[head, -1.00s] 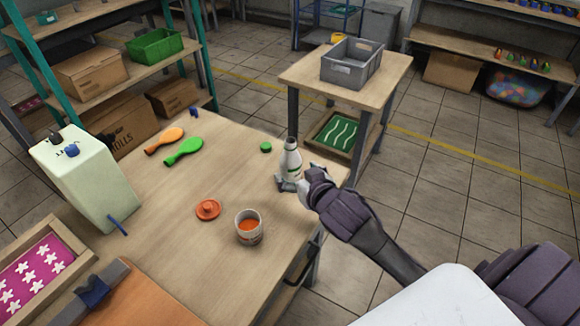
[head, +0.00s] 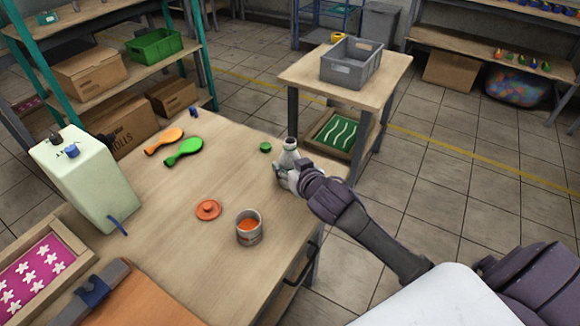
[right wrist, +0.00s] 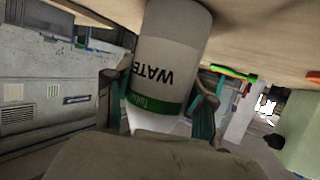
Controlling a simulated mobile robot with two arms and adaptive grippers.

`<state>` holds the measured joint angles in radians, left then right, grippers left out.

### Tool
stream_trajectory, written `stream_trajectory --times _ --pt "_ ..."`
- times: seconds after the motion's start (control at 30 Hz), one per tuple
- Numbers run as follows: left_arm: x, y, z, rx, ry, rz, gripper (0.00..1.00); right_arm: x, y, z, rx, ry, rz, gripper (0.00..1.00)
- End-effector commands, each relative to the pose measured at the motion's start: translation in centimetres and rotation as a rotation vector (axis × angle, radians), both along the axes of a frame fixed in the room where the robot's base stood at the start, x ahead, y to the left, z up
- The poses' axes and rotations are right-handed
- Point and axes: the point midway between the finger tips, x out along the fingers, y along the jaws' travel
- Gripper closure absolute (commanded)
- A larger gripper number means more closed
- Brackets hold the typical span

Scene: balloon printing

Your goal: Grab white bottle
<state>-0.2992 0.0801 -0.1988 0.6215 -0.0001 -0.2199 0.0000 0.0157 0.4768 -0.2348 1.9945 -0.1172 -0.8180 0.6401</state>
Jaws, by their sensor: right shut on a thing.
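The white bottle (head: 289,156) stands at the far right part of the wooden table (head: 185,225). Its lower part is mostly hidden behind my right gripper (head: 285,177) in the head view. In the right wrist view, the bottle (right wrist: 172,60) shows a WATER label and a green band, upside down in the picture. My right gripper (right wrist: 158,118) has one finger on each side of it and is shut on it. I cannot tell for certain whether the bottle still touches the table. My left gripper is not in view.
A green cap (head: 265,147), an orange lid (head: 208,210) and an open can of orange paint (head: 249,227) are near the bottle. Green (head: 184,151) and orange (head: 164,141) balloons lie further left. A grey crate (head: 351,63) stands on a side table behind.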

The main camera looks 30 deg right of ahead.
Motion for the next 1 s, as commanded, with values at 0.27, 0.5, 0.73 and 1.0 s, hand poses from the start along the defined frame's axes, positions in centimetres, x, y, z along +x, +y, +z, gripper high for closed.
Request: stream_trajectory --times 0.27,0.5,0.73,1.0 --pt "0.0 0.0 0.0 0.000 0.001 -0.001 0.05 0.0 0.0 0.1 0.000 -0.002 0.001 0.89" --pt "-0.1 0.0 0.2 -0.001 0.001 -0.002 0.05 0.1 0.0 1.2 0.001 -0.005 0.000 0.89" --pt "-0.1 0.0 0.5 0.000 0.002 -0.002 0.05 -0.1 -0.2 4.7 -0.001 -0.005 0.000 0.89" --pt "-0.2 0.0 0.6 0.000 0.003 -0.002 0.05 -3.3 -5.0 7.6 -0.006 -0.001 -0.001 0.89"
